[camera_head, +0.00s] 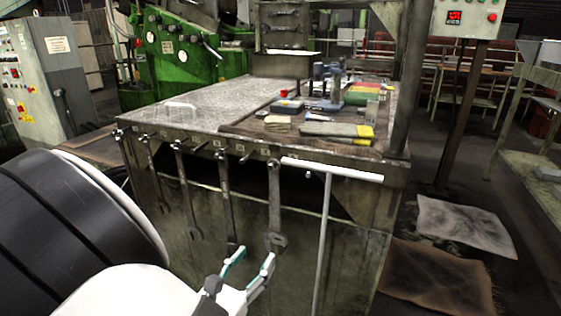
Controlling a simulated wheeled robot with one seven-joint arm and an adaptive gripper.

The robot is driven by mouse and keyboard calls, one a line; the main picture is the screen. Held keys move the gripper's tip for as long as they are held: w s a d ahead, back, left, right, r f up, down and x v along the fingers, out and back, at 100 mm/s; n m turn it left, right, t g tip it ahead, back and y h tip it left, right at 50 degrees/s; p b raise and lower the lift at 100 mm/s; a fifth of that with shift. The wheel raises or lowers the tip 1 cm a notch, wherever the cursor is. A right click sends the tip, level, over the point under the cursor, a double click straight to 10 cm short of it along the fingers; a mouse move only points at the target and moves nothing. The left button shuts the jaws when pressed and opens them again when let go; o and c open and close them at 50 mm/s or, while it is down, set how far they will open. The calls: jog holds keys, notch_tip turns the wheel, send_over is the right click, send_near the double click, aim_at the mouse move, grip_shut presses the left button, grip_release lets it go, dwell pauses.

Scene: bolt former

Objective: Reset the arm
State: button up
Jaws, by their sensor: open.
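My gripper (250,269) is at the bottom centre of the head view, in front of the metal workbench (180,115). Its two fingers, with teal inner pads, are spread apart, and nothing shows between them. The fingertips are near the lower ends of the wrenches hanging on the bench front, such as the rightmost wrench (275,205); I cannot tell whether they touch. My white and black arm fills the lower left.
More wrenches (187,190) hang from pegs along the bench front. A white T-shaped bar (325,240) stands right of my gripper. Tools (330,90) and blocks lie on the bench top. A control cabinet (45,75) stands left; floor mats (465,225) lie right.

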jog(key=s+d+r+m+g+h, duration=0.1)
jog(key=d+r+m+g+h, duration=0.15)
jog(key=d+m+g, duration=0.35)
jog(key=s+d+r+m+g+h, duration=0.1)
jog(key=s+d+r+m+g, duration=0.2)
jog(key=d, duration=0.6)
jog(key=d+r+m+g+h, duration=0.2)
jog(key=d+r+m+g, duration=0.1)
jog(key=d+r+m, duration=0.3)
jog(key=s+d+r+m+g+y, duration=0.1)
jog(key=s+d+m+g+y, duration=0.35)
jog(key=s, duration=0.45)
jog(key=s+d+r+m+g+y, duration=0.2)
jog(key=s+d+m+y, duration=0.2)
jog(key=s+d+m, duration=0.45)
jog(key=s+a+m+t+y, duration=0.3)
jog(key=s+a+y, duration=0.1)
jog(key=s+a, duration=0.3)
notch_tip(320, 180, up, 25)
jog(key=t+p, duration=0.3)
jog(key=p, duration=2)
jog(key=shift+w+d, duration=0.15)
jog(key=shift+d, duration=0.05)
jog(key=shift+r, duration=0.1)
